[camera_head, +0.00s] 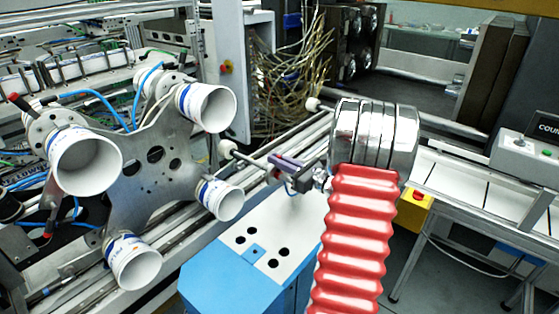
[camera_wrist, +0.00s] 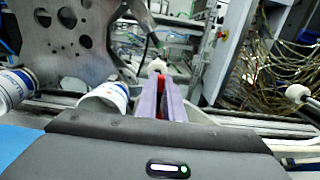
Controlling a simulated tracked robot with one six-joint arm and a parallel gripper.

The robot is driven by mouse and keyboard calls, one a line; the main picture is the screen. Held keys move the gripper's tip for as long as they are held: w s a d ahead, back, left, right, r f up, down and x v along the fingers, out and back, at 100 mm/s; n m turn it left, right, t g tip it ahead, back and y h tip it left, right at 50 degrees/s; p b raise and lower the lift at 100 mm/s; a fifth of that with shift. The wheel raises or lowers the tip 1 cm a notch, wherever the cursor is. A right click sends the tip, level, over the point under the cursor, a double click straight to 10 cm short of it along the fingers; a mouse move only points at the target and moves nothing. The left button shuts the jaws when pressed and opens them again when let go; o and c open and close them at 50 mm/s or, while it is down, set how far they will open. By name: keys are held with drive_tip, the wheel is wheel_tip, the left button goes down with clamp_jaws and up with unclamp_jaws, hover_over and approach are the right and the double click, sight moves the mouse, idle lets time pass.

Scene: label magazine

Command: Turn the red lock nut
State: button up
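My gripper (camera_head: 284,162) is in the middle of the head view, level with the rod that ends in a white knob (camera_head: 226,148). In the wrist view its two purple fingers (camera_wrist: 161,100) point forward with a narrow gap between them. A red part (camera_wrist: 160,82) shows in that gap, possibly the red lock nut; I cannot tell whether the fingers touch it. The white knob (camera_wrist: 157,65) shows just beyond the fingertips.
A metal plate (camera_head: 150,190) carries several white cups (camera_head: 85,160) to the left. A blue stand (camera_head: 240,275) with a white top is below my gripper. Tangled cables (camera_head: 300,65) hang behind. A white table (camera_head: 470,190) is to the right.

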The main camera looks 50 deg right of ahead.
clamp_jaws()
idle(0.9)
